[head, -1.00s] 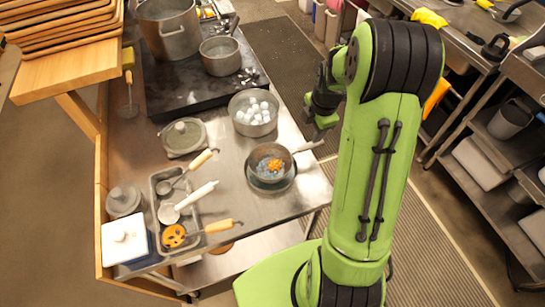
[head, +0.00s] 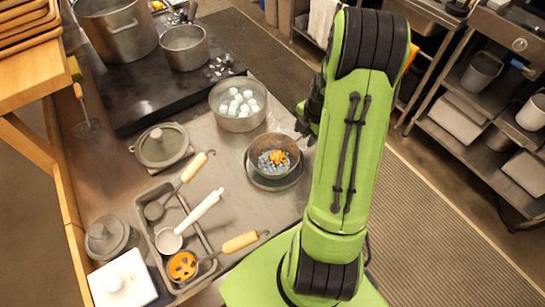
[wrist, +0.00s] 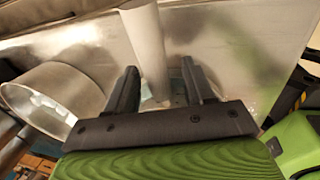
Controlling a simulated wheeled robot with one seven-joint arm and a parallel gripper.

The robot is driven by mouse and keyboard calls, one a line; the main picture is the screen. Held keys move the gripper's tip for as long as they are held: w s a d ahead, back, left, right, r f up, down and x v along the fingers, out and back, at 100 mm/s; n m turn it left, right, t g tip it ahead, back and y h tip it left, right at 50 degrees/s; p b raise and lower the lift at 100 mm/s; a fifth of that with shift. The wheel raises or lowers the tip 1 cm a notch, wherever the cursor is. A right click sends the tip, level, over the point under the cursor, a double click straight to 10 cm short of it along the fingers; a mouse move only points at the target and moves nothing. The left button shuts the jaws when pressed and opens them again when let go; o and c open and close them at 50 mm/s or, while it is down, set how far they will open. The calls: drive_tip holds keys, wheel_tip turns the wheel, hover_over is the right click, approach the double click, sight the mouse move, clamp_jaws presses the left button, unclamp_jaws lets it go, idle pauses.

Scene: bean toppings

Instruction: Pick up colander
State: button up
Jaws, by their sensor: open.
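A grey speckled bowl with a dark inner wall, seemingly the colander (head: 267,141), sits in or on a wider shallow metal dish (head: 271,184) on the steel table. Orange and blue bits lie in it. Its right side is close to my arm, and its handle is hidden in the head view. My gripper (wrist: 152,90) shows open in the wrist view. A pale bar (wrist: 145,45), perhaps a handle, reaches down between its two fingers, with gaps on both sides. In the head view my green arm hides most of the gripper.
A metal pot (head: 221,111) with white pieces stands just behind the colander. A tray (head: 198,228) with ladles lies to the left, near a lidded pot (head: 163,146). Larger pots (head: 115,30) stand on a black slab. The right-hand aisle floor is clear.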

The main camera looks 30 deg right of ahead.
drive_tip(key=shift+s+d+r, duration=0.1)
drive_tip(key=shift+s, duration=0.1)
drive_tip(key=shift+c, duration=0.3)
drive_tip(key=shift+w, duration=0.25)
drive_tip(key=c, duration=0.5)
clamp_jaws()
wheel_tip(320, 180, up, 10)
drive_tip(key=shift+p, duration=0.85)
